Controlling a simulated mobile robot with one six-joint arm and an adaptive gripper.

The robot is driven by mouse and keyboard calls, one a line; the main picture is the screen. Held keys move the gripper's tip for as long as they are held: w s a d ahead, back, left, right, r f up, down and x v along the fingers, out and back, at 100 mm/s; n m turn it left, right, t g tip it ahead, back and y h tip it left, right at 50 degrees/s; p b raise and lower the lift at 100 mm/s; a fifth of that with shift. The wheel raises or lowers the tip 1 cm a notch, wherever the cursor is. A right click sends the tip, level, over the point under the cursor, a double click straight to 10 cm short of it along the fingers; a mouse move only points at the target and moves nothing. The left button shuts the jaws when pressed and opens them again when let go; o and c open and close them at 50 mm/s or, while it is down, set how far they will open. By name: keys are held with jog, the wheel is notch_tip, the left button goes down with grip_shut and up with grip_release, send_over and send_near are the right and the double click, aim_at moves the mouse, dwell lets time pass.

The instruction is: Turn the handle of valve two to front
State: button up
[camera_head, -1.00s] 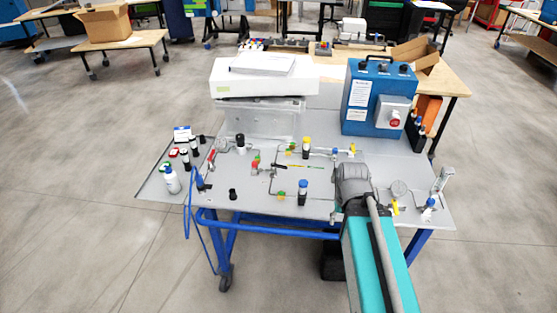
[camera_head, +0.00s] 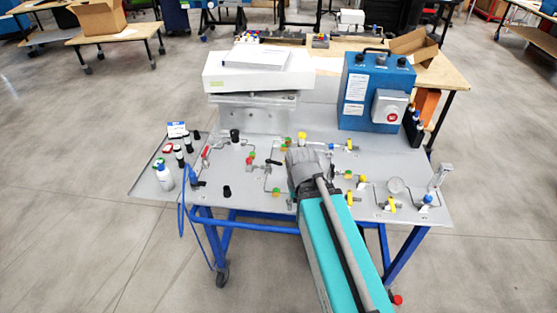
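A grey metal panel (camera_head: 235,190) on a blue-framed table carries thin pipes, gauges and several small valves. A red handle (camera_head: 206,152) is at the left, a black handle (camera_head: 272,162) near the middle, and yellow handles (camera_head: 349,196) and (camera_head: 391,203) at the right. I cannot read any label, so I cannot tell which is valve two. My arm's grey wrist (camera_head: 302,165) is over the middle of the panel and covers part of the piping. My gripper is hidden behind the wrist, so its contact with any valve does not show.
A blue control box (camera_head: 371,75) and a white instrument (camera_head: 258,72) stand along the back of the panel.

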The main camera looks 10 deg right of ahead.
notch_tip(320, 180, up, 6)
jog(key=n+p, duration=0.6)
jog(key=n, duration=0.6)
send_over(278, 163)
jog(key=shift+a, duration=0.15)
jog(key=shift+f, duration=0.15)
notch_tip(278, 163, down, 14)
jog(key=b, duration=1.4)
jog(key=shift+r, duration=0.25)
